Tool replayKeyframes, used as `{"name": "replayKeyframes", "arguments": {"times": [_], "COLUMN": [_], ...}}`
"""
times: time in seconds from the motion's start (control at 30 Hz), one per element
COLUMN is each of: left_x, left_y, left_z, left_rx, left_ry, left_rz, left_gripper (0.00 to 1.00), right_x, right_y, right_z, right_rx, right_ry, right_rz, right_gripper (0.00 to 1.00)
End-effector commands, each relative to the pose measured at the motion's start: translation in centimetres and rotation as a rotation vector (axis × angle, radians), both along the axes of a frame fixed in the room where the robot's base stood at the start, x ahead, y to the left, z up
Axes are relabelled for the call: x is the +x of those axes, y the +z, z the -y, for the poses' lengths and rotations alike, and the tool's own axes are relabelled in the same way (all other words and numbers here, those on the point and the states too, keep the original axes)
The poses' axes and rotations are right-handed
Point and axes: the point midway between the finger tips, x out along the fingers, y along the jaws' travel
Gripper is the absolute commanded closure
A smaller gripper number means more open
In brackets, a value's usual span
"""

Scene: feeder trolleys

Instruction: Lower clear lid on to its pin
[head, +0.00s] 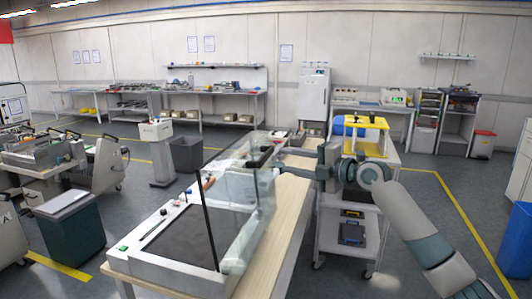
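The clear lid (240,205) stands raised and tilted over the right side of a low white machine (155,272) with a dark bed (182,236). Its edges are dark and its panels see-through. My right gripper (284,170) reaches in from the right, its dark fingers pointing left at the upper right of the lid. The fingers overlap the lid's edge in the picture; I cannot tell whether they touch or grip it. I cannot make out the pin. My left gripper is not in view.
The machine sits on a wooden bench (286,222). A grey trolley (340,232) with a yellow-topped stand (366,122) is behind my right arm. A grey bin (187,154) and a pedestal (160,165) stand behind left. Floor at the right is open.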

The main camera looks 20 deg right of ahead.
Motion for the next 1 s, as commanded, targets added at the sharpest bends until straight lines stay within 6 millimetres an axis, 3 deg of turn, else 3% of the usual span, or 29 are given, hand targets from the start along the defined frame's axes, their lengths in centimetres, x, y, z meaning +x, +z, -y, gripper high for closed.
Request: {"name": "replayKeyframes", "arguments": {"times": [0.3, 0.5, 1.0], "left_x": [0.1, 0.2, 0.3], "left_y": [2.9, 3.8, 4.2], "left_z": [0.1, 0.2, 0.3], "left_rx": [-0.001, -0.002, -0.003], "left_ry": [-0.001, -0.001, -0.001], "left_rz": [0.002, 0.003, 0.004], "left_gripper": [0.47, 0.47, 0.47], "right_x": [4.8, 7.0, 8.2], "right_y": [0.0, -0.5, -0.9], "right_z": [-3.3, -4.7, -5.4], "right_rx": [0.004, 0.002, -0.001], "right_ry": [0.001, 0.0, 0.0], "right_rz": [-0.001, -0.001, 0.001], "right_gripper": [0.64, 0.64, 0.64]}}
